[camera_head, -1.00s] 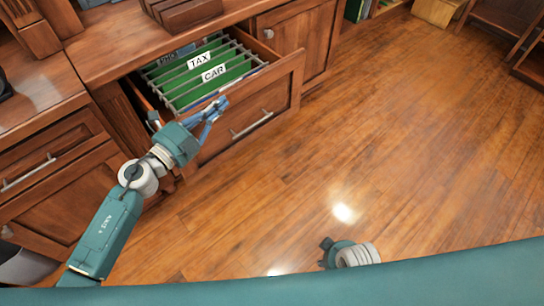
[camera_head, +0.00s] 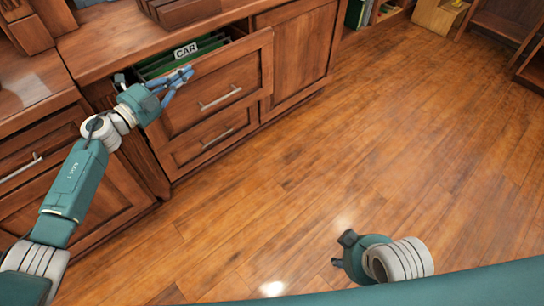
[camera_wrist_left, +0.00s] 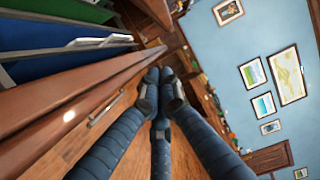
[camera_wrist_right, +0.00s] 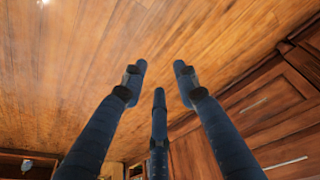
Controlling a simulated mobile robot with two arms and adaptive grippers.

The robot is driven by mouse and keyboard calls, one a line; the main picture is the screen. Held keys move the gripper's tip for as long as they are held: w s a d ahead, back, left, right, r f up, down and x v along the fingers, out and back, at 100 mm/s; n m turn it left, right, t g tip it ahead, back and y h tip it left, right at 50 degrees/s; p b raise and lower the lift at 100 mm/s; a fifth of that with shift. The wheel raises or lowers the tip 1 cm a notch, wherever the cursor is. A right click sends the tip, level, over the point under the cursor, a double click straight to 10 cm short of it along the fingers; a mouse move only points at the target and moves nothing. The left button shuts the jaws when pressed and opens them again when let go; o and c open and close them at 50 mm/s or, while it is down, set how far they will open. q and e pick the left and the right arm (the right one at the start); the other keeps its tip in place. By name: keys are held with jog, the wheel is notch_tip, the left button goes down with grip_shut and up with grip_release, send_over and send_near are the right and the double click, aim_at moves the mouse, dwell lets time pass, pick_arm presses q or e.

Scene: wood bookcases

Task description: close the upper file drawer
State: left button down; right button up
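The upper file drawer (camera_head: 240,75) is partly open, with its wooden front standing a little out from the cabinet. Green hanging folders show inside, one with a CAR label (camera_head: 185,50). Its bar handle (camera_head: 220,98) is on the front. My left gripper (camera_head: 184,76) overlaps the front's top edge near its left end; contact is hard to tell. In the left wrist view its fingertips (camera_wrist_left: 160,82) are together with nothing between them, beside the drawer front (camera_wrist_left: 70,100). My right gripper (camera_head: 342,250) is low over the floor, its fingers (camera_wrist_right: 159,75) apart and empty.
A lower drawer (camera_head: 210,140) is shut below the open one. A cabinet door (camera_head: 303,50) stands to its right. The desk top (camera_head: 110,40) runs above, with wooden organizers on it. The wood floor (camera_head: 400,130) in front is clear.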

pick_arm(q)
jog(key=shift+w+a, duration=0.4)
jog(key=shift+w, duration=0.15)
pick_arm(e)
jog(key=shift+w+a+t, duration=0.15)
jog(key=shift+w+t, duration=0.05)
jog(key=shift+w, duration=0.35)
jog(key=shift+w+a+t, duration=0.15)
jog(key=shift+w+t, duration=0.05)
jog(key=shift+w, duration=0.3)
pick_arm(q)
jog(key=shift+d, duration=0.1)
pick_arm(e)
jog(key=shift+s+d, duration=0.1)
jog(key=shift+s, duration=0.05)
